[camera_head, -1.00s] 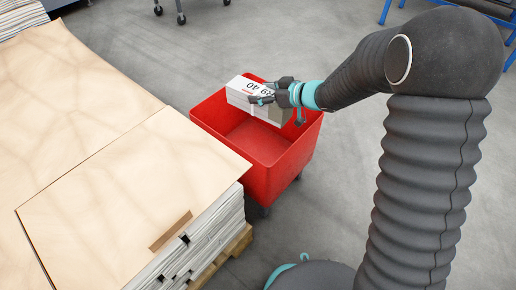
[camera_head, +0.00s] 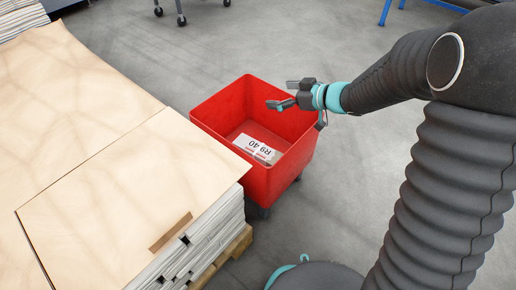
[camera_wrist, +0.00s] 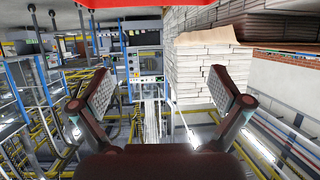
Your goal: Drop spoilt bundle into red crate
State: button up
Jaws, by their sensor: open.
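The red crate (camera_head: 264,182) stands on small wheels on the floor, right of the pallet stack. The bundle (camera_head: 257,148), white-topped and marked "R9 40", lies on the crate's floor. My gripper (camera_head: 284,98) is above the crate's right half, apart from the bundle. In the wrist view my gripper (camera_wrist: 161,93) shows its two fingers spread wide with nothing between them. The bundle cannot be made out in the wrist view.
A pallet stack of newspapers under a pale board (camera_head: 135,200) stands close to the crate's left side. Grey floor (camera_head: 345,205) is clear to the crate's right. A wheeled stand (camera_head: 170,10) is at the back.

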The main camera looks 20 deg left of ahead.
jog(key=shift+v, duration=2.65)
